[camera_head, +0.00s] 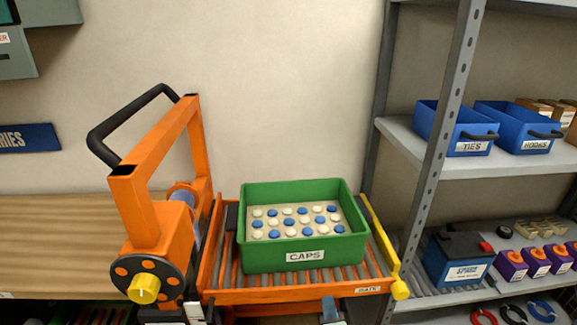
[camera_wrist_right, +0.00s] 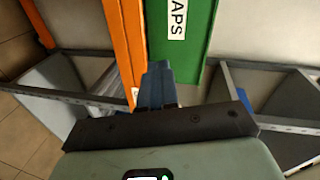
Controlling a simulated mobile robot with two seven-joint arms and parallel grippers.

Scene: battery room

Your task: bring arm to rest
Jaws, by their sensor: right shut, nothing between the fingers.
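My right gripper (camera_head: 333,311) shows only as a small grey-blue tip at the bottom edge of the head view, in front of the orange roller stand. In the right wrist view its blue fingers (camera_wrist_right: 158,84) are together with nothing between them. They point toward the front of the green CAPS bin (camera_wrist_right: 181,45) and the stand's orange edge (camera_wrist_right: 125,42), without visibly holding either. I cannot make out my left gripper in the head view.
The green CAPS bin (camera_head: 305,256) with blue and white caps sits on the roller stand (camera_head: 300,293), beside a yellow gate bar (camera_head: 381,240). An orange press (camera_head: 158,225) stands left, by a wooden bench (camera_head: 50,245). Grey shelving (camera_head: 455,170) with blue bins is at right.

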